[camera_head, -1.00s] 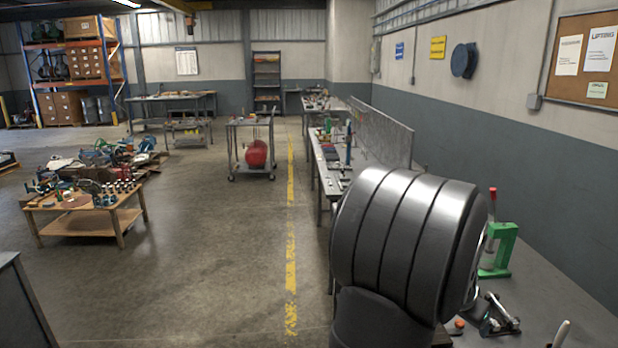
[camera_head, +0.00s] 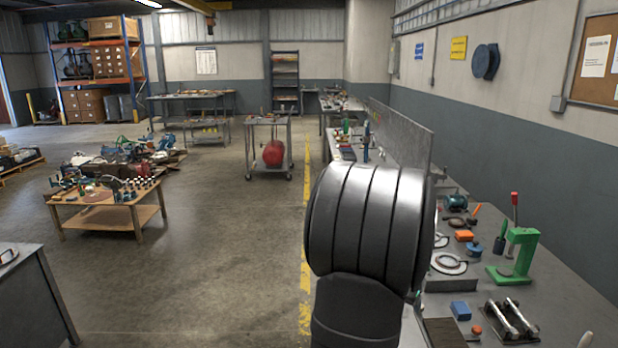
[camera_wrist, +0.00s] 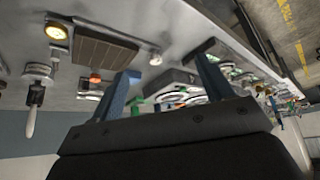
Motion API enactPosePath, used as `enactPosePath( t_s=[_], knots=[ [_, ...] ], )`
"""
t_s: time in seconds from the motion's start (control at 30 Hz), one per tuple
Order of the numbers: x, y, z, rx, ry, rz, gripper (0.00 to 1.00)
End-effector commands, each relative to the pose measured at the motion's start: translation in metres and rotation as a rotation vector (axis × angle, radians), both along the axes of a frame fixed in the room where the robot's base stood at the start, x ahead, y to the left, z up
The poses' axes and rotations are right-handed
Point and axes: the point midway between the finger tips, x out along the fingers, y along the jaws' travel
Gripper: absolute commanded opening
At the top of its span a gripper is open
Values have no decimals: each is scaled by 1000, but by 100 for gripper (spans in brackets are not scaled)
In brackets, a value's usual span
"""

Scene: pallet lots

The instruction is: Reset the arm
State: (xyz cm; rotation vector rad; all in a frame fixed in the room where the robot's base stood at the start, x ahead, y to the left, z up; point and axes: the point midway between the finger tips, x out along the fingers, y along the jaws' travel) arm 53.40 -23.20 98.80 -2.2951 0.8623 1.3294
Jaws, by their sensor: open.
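My gripper (camera_wrist: 166,68) shows in the wrist view with its two blue fingers spread wide. Nothing is held between them. Beyond the fingers lies the grey workbench top (camera_wrist: 185,30), seen tilted, with small tools on it. In the head view my dark arm fills the lower middle, and my gripper is hidden there. The same workbench (camera_head: 560,290) runs along the right side of the head view.
On the bench stand a green press (camera_head: 520,255), a blue box (camera_head: 460,311) and a metal clamp-like fixture (camera_head: 511,320). A grey upright panel (camera_head: 400,138) stands behind my arm. A wooden table (camera_head: 95,218) is at left. Open floor (camera_head: 215,270) lies between.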

Motion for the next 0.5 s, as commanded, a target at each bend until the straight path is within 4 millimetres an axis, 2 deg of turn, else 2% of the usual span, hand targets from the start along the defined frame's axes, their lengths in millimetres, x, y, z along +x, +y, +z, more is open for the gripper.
enactPosePath(
  t_s=[0.1,0.3,0.5],
  knots=[
    [10,24,-2,0,0,45,73],
    [22,56,-5,-1,0,106,73],
    [28,75,-6,-1,-1,141,73]
  ],
)
